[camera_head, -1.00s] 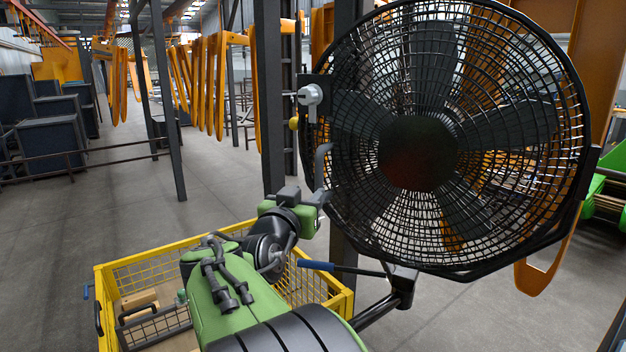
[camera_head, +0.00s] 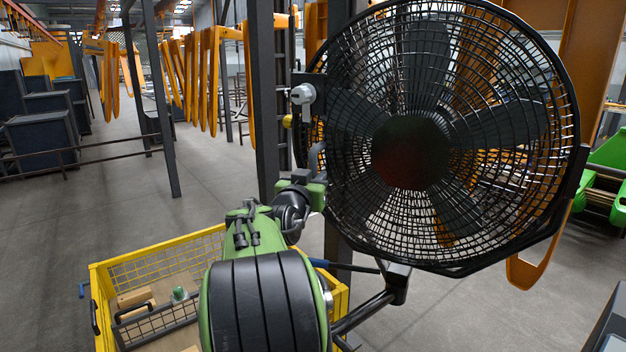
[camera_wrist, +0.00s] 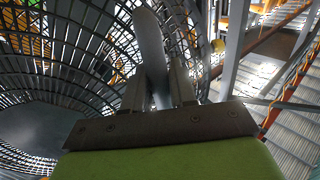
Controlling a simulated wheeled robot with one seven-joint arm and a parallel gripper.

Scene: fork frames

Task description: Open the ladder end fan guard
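The large black round fan (camera_head: 410,150) fills the right half of the head view, with its wire guard (camera_head: 500,205) facing me. A grey curved handle (camera_head: 317,157) stands at the guard's left edge. My gripper (camera_head: 316,182) is at the lower part of this handle. In the wrist view, the grey handle (camera_wrist: 151,45) runs up between the two fingers of my gripper (camera_wrist: 158,80), which look closed in on both sides of it. The guard's wires (camera_wrist: 60,70) lie to the left. The guard appears seated on the fan. A grey latch-like knob (camera_head: 303,95) sits above the handle.
A yellow mesh crate (camera_head: 150,248) stands on the floor below my arm. A dark post (camera_head: 264,100) rises just left of the fan. A black support bracket (camera_head: 398,280) is under the fan. The floor (camera_head: 110,205) at left is open.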

